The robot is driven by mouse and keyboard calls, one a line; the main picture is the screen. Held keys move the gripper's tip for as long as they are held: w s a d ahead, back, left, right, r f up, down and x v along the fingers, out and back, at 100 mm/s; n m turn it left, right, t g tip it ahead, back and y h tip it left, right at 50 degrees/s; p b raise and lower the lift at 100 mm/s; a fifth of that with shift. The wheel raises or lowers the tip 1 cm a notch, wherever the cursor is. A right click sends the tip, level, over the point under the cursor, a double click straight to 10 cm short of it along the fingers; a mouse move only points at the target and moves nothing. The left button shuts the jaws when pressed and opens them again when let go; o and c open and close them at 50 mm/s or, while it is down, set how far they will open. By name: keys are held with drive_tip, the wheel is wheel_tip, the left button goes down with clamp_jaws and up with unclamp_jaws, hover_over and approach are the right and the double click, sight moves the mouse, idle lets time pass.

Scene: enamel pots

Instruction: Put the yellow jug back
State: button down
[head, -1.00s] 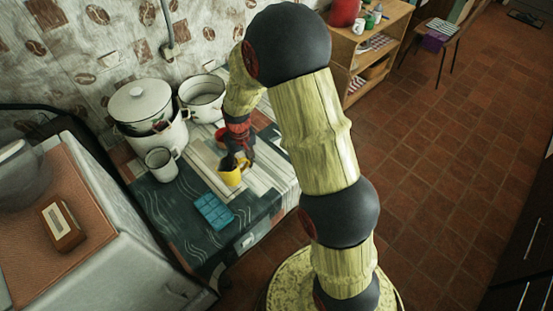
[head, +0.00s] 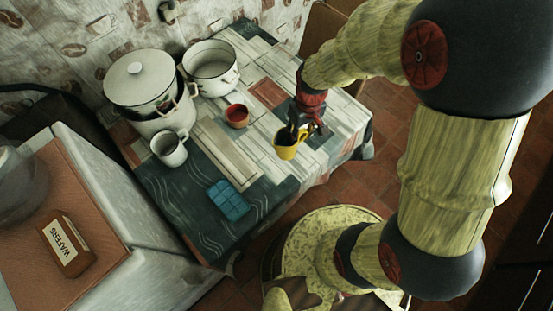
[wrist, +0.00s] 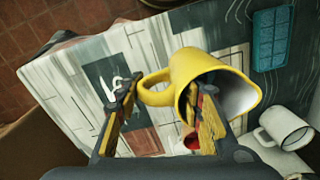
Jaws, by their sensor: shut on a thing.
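The yellow jug (head: 287,151) is near the table's front right edge in the head view. It looks held above the tabletop, though the height is hard to judge. My gripper (head: 299,132) comes down on it from behind. In the wrist view the jug (wrist: 182,72) is large, its dark-to-grey mouth facing down and right. My gripper (wrist: 165,97) is shut on the jug: one finger is at or inside its mouth, and the other is on the handle side. The exact contact is partly hidden.
A red cup (head: 237,116) stands mid-table. A white mug (head: 169,148), a lidded pot (head: 137,86) and an open white pot (head: 211,66) stand left and behind. A blue mould (head: 228,201) lies in front. The pale boards at the table's right are clear.

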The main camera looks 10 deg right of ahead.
drive_tip(key=s+a+n, duration=0.1)
drive_tip(key=s+n, duration=0.2)
drive_tip(key=s, duration=0.7)
drive_tip(key=w+f+b, duration=0.1)
drive_tip(key=w, duration=0.2)
drive_tip(key=w+a+f, duration=0.1)
drive_tip(key=w, duration=0.1)
drive_tip(key=w+f+b, duration=0.1)
drive_tip(key=w+f, duration=0.1)
drive_tip(key=w, duration=0.1)
drive_tip(key=shift+w+a+f+b, duration=0.1)
drive_tip(key=shift+w+a+b, duration=0.2)
drive_tip(key=shift+w, duration=0.05)
drive_tip(key=w+f, duration=0.1)
drive_tip(key=w+f+b, duration=0.1)
drive_tip(key=w+f, duration=0.3)
drive_tip(key=shift+a+f+b, duration=0.2)
drive_tip(key=shift+a+b, duration=0.15)
drive_tip(key=shift+b, duration=0.05)
drive_tip(key=shift+w+f+b, duration=0.2)
drive_tip(key=shift+f+b, duration=0.3)
drive_tip(key=shift+f, duration=1.25)
drive_tip(key=shift+f, duration=0.1)
drive_tip(key=shift+f, duration=0.1)
drive_tip(key=c, duration=1.2)
unclamp_jaws()
drive_tip(key=shift+o, duration=0.2)
